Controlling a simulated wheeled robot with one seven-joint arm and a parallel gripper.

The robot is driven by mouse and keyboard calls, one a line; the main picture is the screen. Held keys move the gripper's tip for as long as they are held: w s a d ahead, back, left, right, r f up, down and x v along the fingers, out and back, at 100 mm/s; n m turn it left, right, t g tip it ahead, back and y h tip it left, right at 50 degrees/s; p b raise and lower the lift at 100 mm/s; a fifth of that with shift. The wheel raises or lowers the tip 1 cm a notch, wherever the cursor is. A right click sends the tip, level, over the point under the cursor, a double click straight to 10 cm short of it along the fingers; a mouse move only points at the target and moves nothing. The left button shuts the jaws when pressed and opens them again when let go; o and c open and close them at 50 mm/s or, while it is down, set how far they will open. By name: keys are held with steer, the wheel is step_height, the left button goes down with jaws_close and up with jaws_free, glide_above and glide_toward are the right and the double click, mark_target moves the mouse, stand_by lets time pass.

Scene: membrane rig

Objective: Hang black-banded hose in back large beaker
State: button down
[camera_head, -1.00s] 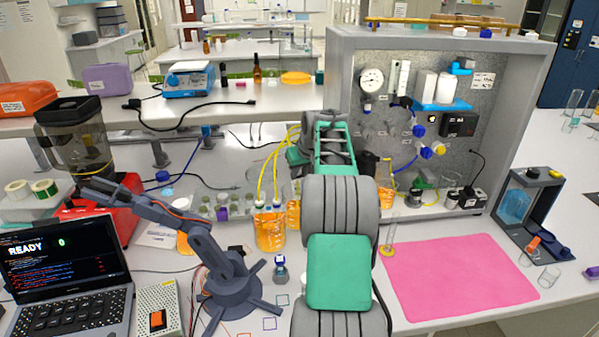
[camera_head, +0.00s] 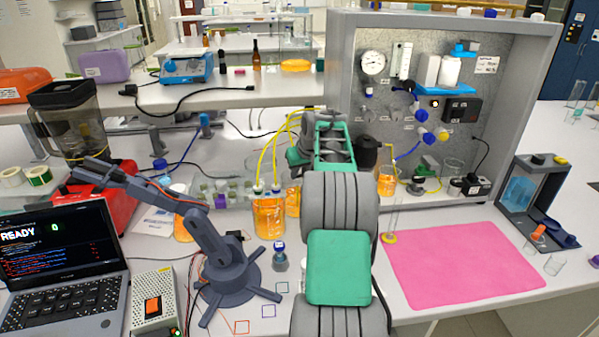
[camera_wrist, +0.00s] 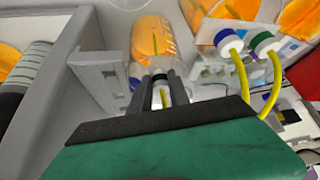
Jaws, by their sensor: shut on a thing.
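My gripper (camera_wrist: 157,92) is shut on the hose by a white collar with a dark band (camera_wrist: 160,80), in the wrist view. In the head view my arm hides the fingers. A glass beaker with orange liquid (camera_wrist: 148,42) lies just beyond the fingertips. A thin yellowish line shows in it; I cannot tell whether the hose end is inside. In the head view the back large beaker (camera_head: 293,200) stands behind the front one (camera_head: 269,218), partly hidden by my arm. Two yellow hoses with blue and green bands (camera_wrist: 228,42) (camera_wrist: 263,41) hang at another beaker.
A grey panel frame (camera_head: 345,60) with gauge and valves stands close right of my arm. A dark small robot arm (camera_head: 225,255), a laptop (camera_head: 55,260) and a small bottle (camera_head: 280,257) stand to the left.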

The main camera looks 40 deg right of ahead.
steer(key=shift+f, duration=0.25)
stand_by(0.6)
steer(key=c, duration=1.2)
jaws_free()
steer(key=shift+o, duration=0.2)
steer(key=b+v, duration=0.1)
steer(key=v, duration=0.6)
steer(key=shift+s+r+b, duration=0.15)
steer(key=shift+r+b, duration=0.2)
steer(key=shift+r, duration=0.05)
steer(key=shift+a, duration=0.1)
